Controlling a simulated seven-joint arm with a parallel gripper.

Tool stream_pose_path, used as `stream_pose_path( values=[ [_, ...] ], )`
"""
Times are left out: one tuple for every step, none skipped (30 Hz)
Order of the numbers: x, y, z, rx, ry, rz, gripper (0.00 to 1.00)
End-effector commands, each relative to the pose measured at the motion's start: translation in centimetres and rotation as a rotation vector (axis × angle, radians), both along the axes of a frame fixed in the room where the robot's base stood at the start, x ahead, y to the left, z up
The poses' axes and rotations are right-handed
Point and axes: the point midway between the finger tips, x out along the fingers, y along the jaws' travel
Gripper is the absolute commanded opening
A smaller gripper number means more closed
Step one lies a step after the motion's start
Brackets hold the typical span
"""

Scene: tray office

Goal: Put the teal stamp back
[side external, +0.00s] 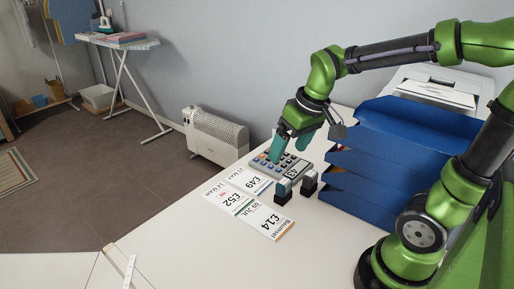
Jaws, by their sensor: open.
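A small dark stamp with a teal-blue band (283,189) stands upright on the white table, beside the price slips. A second dark stamp (308,181) with a greyish top stands close to its right. My gripper (287,151) hangs above the calculator, behind the two stamps in this view. Its two teal fingers are apart with nothing visible between them. I cannot tell for certain from the colours which stamp is the teal one. No holder for the stamps can be made out.
A grey calculator (294,170) lies under my gripper. Printed slips (241,200) lie left of the stamps. A stack of blue trays (400,150) rises close on the right, with a white printer (440,88) behind. The table's front left is mostly clear.

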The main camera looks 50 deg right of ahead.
Motion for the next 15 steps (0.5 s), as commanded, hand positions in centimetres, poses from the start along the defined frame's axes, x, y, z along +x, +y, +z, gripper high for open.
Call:
stream_pose_path(
  values=[
    [-1.4,1.2,1.1,0.026,-0.065,-0.023,0.83],
    [-2.1,1.7,1.5,0.043,-0.095,-0.039,0.83],
    [-2.9,2.4,1.9,0.067,-0.134,-0.062,0.83],
    [-3.5,2.9,2.2,0.084,-0.160,-0.075,0.83],
    [-4.1,3.3,2.5,0.102,-0.184,-0.088,0.83],
    [-4.7,3.7,2.7,0.123,-0.212,-0.104,0.83],
    [-5.1,4.0,2.8,0.138,-0.231,-0.115,0.83],
    [-5.5,4.3,2.9,0.151,-0.246,-0.123,0.83],
    [-5.9,4.6,3.0,0.167,-0.264,-0.133,0.83],
    [-6.1,4.7,3.0,0.177,-0.273,-0.140,0.83],
    [-6.3,4.8,3.1,0.184,-0.281,-0.145,0.83],
    [-6.5,4.9,3.1,0.191,-0.289,-0.149,0.83],
    [-6.6,5.0,3.1,0.195,-0.293,-0.152,0.83],
    [-6.6,5.0,3.1,0.198,-0.295,-0.154,0.83],
    [-6.7,5.1,3.1,0.200,-0.296,-0.156,0.83]
  ],
)
